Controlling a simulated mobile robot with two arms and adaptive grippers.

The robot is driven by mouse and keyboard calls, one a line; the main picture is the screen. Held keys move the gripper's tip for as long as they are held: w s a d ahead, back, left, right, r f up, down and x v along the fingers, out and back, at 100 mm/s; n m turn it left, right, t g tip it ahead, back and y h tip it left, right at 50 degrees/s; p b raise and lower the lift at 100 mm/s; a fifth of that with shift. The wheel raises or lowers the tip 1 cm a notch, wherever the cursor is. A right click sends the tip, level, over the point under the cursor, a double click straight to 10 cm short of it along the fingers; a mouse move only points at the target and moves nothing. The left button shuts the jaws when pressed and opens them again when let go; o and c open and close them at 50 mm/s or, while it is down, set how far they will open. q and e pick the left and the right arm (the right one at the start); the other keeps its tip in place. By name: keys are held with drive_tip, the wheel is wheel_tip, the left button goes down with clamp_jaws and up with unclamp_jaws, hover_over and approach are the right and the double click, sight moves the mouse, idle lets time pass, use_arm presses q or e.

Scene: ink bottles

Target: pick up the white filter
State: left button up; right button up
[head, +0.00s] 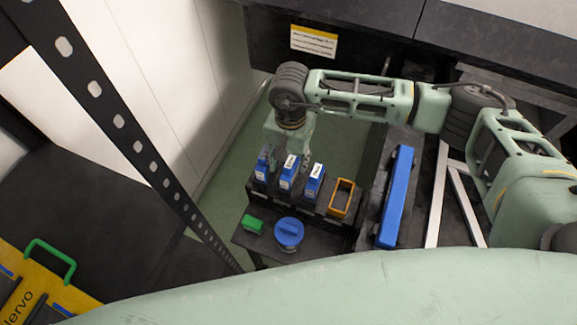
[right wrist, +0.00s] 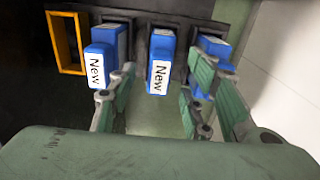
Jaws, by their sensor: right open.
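No plainly white filter shows. Several blue blocks with white labels stand in a row in a dark rack: a left one (head: 262,167), a middle one (head: 287,180) and a right one (head: 313,187). In the right wrist view, labels reading "New" show on the left block (right wrist: 97,68) and the middle block (right wrist: 158,75); the right block (right wrist: 212,50) is partly hidden by a finger. My right gripper (head: 288,145) is open and points down over the row. In the right wrist view, the middle block shows between its fingers (right wrist: 160,100). My left gripper is not in view.
An orange frame (head: 350,186) marks an empty-looking slot beside the blocks. A blue round lid (head: 289,232) and a small green block (head: 252,223) lie in front. A long blue case (head: 395,200) lies to the right. A pale wall (head: 150,70) rises at left.

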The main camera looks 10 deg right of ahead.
drive_tip(key=shift+s+f, duration=0.15)
drive_tip(key=shift+f, duration=0.3)
wheel_tip(320, 180, down, 4)
drive_tip(key=shift+r+p, duration=0.2)
drive_tip(key=shift+p, duration=0.9)
drive_tip(key=shift+f, duration=0.6)
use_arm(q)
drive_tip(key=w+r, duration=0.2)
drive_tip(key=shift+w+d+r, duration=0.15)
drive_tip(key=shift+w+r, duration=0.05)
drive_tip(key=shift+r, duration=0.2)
use_arm(e)
drive_tip(key=c, duration=0.5)
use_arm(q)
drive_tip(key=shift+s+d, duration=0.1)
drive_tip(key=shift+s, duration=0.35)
use_arm(e)
clamp_jaws()
